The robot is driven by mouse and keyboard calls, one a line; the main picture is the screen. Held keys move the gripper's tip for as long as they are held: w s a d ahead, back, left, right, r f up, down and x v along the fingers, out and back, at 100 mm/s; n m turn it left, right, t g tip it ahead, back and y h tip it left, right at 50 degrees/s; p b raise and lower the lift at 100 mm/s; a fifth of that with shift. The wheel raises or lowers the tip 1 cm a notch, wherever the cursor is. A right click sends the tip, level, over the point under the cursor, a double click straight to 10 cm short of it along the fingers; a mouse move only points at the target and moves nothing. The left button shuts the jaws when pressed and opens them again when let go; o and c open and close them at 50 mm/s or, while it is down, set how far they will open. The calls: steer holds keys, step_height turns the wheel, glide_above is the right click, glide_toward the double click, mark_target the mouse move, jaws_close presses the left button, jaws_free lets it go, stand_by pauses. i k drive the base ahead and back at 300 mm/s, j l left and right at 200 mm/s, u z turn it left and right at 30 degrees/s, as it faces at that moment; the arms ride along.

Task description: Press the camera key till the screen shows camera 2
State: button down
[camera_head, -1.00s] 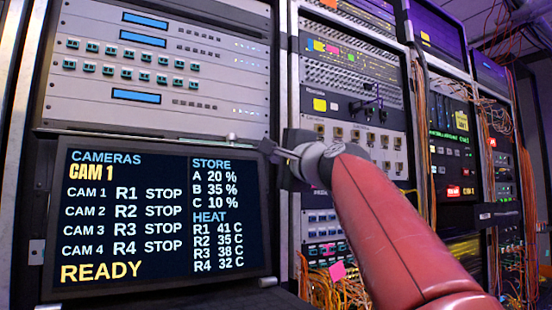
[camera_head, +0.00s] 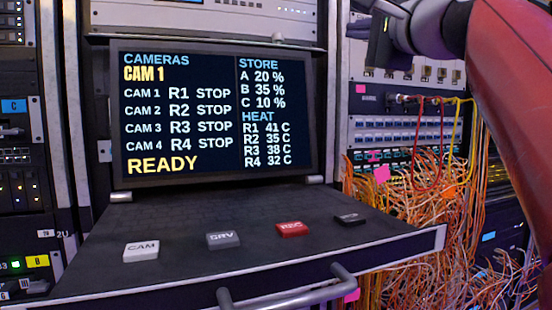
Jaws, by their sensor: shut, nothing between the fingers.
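The screen (camera_head: 215,110) stands upright at the back of a pull-out shelf. It reads CAMERAS, CAM 1, and READY at the bottom, with CAM 1 to CAM 4 listed as R1 to R4, all STOP. The white camera key (camera_head: 141,251), marked CAM, is at the left of a row of keys on the shelf. My gripper (camera_head: 380,48) is at the upper right, right of the screen, well above and away from the key. It is shut and empty, partly cut off by the top edge.
A grey SRV key (camera_head: 223,240), a red key (camera_head: 291,229) and a black key (camera_head: 350,218) share the dark shelf (camera_head: 270,265). A metal handle (camera_head: 285,290) runs along its front. Loose orange cables (camera_head: 420,235) hang at the right. The space above the keys is clear.

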mark_target(140, 252)
steer(key=k+l, duration=0.2)
steer(key=k, duration=0.3)
steer(key=k+l, duration=0.2)
steer(key=k, duration=0.25)
